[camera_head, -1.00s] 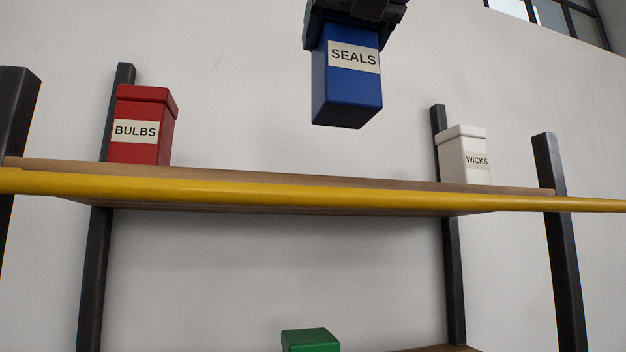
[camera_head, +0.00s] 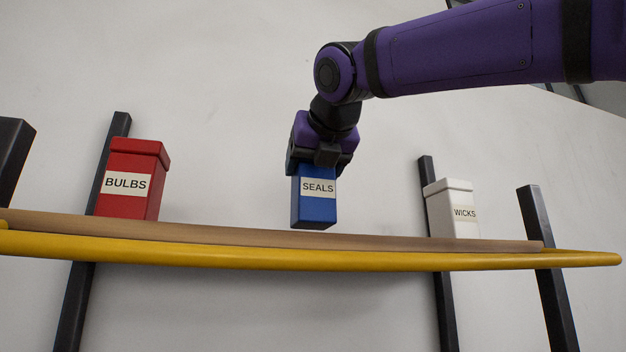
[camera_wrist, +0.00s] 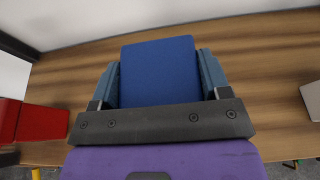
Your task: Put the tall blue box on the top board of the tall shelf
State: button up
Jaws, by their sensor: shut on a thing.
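The tall blue box (camera_head: 315,205), labelled SEALS, hangs upright in my gripper (camera_head: 320,165). In the head view it is over the top board (camera_head: 250,235) of the tall shelf, between the red and white boxes. Its lower end shows just above the board's front edge; I cannot tell whether it touches the board. In the wrist view the blue box (camera_wrist: 158,72) sits between both fingers of my gripper (camera_wrist: 160,85), with the wooden board (camera_wrist: 255,60) beneath. The fingers are shut on its upper part, which they partly hide.
A red BULBS box (camera_head: 130,180) stands on the board at left, and a white WICKS box (camera_head: 453,208) at right. A yellow rail (camera_head: 300,262) runs along the front. Black posts (camera_head: 547,265) rise at the shelf's ends. Bare board lies on both sides of the blue box.

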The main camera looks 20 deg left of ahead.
aim_at(313, 226)
jog(key=shift+f, duration=1.35)
jog(key=o, duration=1.1)
jog(key=shift+f, duration=0.15)
jog(key=shift+s+d+r, duration=0.15)
jog(key=shift+s+r, duration=0.05)
jog(key=shift+r, duration=0.05)
jog(key=v, duration=1.1)
jog(key=shift+s+d+r, duration=0.1)
jog(key=shift+s+d, duration=0.1)
